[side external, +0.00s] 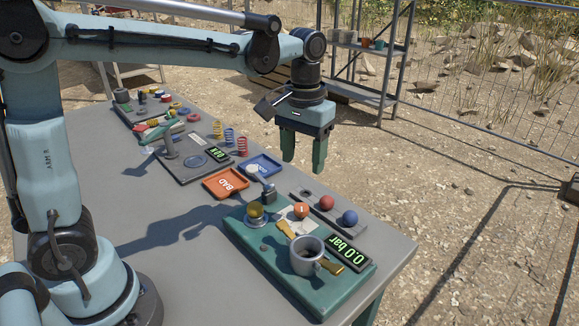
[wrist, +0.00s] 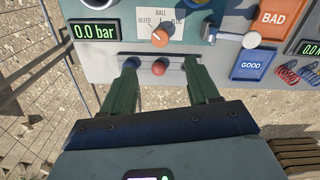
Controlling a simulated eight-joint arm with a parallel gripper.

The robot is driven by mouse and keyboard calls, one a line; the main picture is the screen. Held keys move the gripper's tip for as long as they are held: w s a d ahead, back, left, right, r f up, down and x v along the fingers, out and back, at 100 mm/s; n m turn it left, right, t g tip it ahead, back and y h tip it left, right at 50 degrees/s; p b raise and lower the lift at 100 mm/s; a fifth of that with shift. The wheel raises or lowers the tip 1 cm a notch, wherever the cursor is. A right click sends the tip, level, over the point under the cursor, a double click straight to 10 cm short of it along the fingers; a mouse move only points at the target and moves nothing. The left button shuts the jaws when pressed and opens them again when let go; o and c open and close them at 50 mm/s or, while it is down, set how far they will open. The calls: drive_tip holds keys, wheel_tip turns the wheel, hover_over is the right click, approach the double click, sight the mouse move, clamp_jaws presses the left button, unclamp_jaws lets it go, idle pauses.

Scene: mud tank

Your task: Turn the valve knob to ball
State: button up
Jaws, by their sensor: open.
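The orange valve knob (side external: 301,210) stands on the green panel (side external: 262,262), in front of a white label plate. In the wrist view the knob (wrist: 160,39) is just beyond my fingertips, and the plate (wrist: 172,18) reads BALL at the top and BLEED at the left. I cannot tell surely which mark the knob points to. My gripper (side external: 303,165) is open and empty, pointing down high above the table's far edge, apart from the knob. In the wrist view its fingers (wrist: 160,68) frame a red ball below.
A red ball (side external: 326,202) and a blue ball (side external: 350,217) sit on a grey rail beside the panel. A metal cup (side external: 307,256) and a 0.0 bar display (side external: 348,254) are close to the knob. Orange BAD (side external: 226,184) and blue GOOD (side external: 262,165) trays lie farther left.

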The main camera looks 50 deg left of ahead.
sight(301, 207)
wheel_tip(301, 207, down, 12)
drive_tip(key=shift+r, duration=0.15)
idle(0.4)
drive_tip(key=c, duration=1)
drive_tip(key=shift+c, duration=0.2)
drive_tip(key=m, duration=0.4)
drive_tip(key=shift+m, duration=2.9)
